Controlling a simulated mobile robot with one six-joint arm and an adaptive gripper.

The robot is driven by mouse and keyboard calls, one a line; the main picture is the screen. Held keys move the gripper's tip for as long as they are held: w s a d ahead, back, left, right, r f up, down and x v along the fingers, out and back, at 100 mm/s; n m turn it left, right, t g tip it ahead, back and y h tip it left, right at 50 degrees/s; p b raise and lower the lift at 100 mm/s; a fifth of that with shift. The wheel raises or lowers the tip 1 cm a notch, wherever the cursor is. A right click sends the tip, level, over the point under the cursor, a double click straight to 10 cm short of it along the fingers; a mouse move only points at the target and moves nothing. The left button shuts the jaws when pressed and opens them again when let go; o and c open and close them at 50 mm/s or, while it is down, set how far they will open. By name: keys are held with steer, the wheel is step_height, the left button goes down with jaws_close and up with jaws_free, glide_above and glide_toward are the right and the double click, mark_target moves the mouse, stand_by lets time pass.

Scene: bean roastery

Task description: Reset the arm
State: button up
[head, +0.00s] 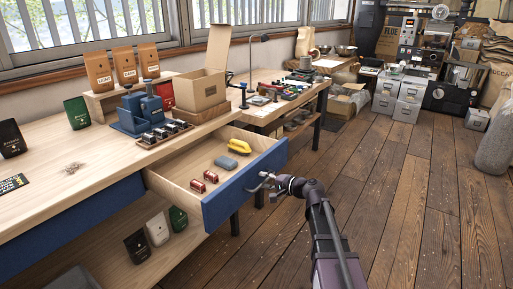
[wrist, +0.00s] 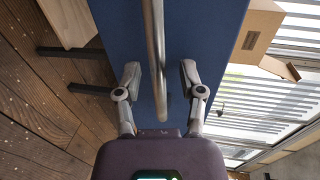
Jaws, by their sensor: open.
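My gripper (head: 262,184) is open in front of the blue front (head: 245,188) of a pulled-out wooden drawer. In the wrist view the open fingers of my gripper (wrist: 159,75) stand one on each side of a metal bar handle (wrist: 154,45) on the blue drawer front (wrist: 210,45). I see gaps between the handle and both fingers. The handle is too small to make out in the head view. The drawer holds a yellow object (head: 239,146), a grey object (head: 226,162) and two red cylinders (head: 204,181).
The workbench (head: 60,145) bears coffee bags (head: 98,69), a blue device (head: 139,112) and an open cardboard box (head: 200,89). More bags (head: 157,228) stand on the shelf below. A second bench (head: 268,112) stands behind. The wooden floor (head: 400,200) to the right is mostly clear.

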mark_target(277, 165)
steer(key=w+d+m, duration=0.1)
steer(key=w+d, duration=0.2)
steer(key=w+d+f+h, duration=0.1)
steer(key=w+d, duration=0.2)
steer(key=w, duration=0.1)
steer(key=w+d+m+t, duration=0.1)
steer(key=w+d, duration=0.1)
steer(key=w, duration=0.1)
steer(key=shift+w+d+f+m+h, duration=0.2)
steer(key=shift+w+d+m+h, duration=0.1)
steer(key=shift+w+d, duration=0.1)
steer(key=shift+s+d+f, duration=0.1)
steer(key=shift+d, duration=0.05)
steer(key=s+a+f+n+g+h, duration=0.25)
steer(key=s+f, duration=0.25)
steer(key=s, duration=0.4)
steer(key=s+a+f+n+g+h, duration=0.2)
steer(key=s+f+n+g, duration=0.2)
steer(key=s, duration=0.4)
steer(key=s+d+f+n+g+h, duration=0.2)
steer(key=s+d+h, duration=0.1)
steer(key=s, duration=0.5)
steer(key=s+d+f+n+g+h, duration=0.1)
steer(key=s+d+n+g+h, duration=0.15)
steer(key=s, duration=0.65)
step_height(277, 165, up, 29)
steer(key=p, duration=3)
steer(key=shift+w+a+m+h, duration=0.15)
steer(key=shift+m+h, duration=0.15)
steer(key=shift+m, duration=0.1)
